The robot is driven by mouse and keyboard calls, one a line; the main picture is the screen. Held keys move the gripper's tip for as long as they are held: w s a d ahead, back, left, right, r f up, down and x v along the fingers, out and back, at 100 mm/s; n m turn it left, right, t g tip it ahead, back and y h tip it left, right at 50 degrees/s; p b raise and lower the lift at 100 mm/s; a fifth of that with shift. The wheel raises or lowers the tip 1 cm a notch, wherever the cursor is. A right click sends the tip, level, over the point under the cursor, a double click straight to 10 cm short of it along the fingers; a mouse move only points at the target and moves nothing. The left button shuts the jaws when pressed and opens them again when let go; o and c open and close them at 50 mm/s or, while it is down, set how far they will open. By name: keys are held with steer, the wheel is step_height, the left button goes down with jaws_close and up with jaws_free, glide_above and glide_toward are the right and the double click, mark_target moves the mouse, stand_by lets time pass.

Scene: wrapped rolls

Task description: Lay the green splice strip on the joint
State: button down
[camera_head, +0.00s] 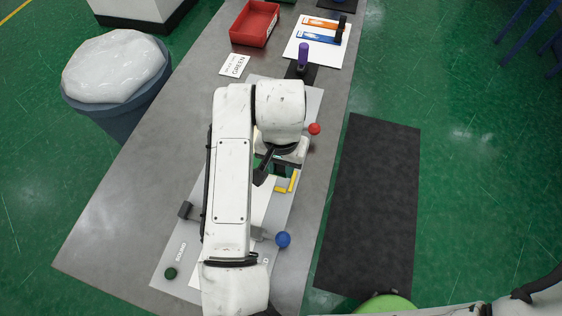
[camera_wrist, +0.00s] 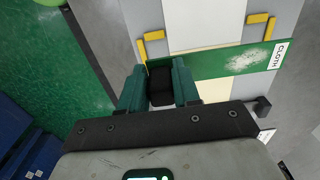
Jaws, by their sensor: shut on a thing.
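The green splice strip (camera_wrist: 235,63) lies across the wrist view, with a pale scuffed patch and a white label reading CLOTH at its right end. My gripper (camera_wrist: 160,86) has green fingers shut on a black block at the strip's left end, which looks like its handle. Yellow corner brackets (camera_wrist: 262,22) show just beyond the strip. I cannot tell whether the strip touches the sheets. In the head view my arm hides most of the strip and the joint.
A white board (camera_head: 320,60) at the far end holds an orange strip (camera_head: 320,23) and a blue strip (camera_head: 318,38). A red tray (camera_head: 255,24) and a card reading GREEN (camera_head: 235,65) are nearby. A red knob (camera_head: 314,129) and blue knob (camera_head: 283,240) edge the work plate.

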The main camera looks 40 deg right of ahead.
steer(key=shift+f+b, duration=1.75)
steer(key=shift+f, duration=0.8)
steer(key=c, duration=0.7)
jaws_free()
steer(key=shift+c, duration=0.2)
step_height(320, 180, up, 11)
steer(key=shift+f, duration=0.1)
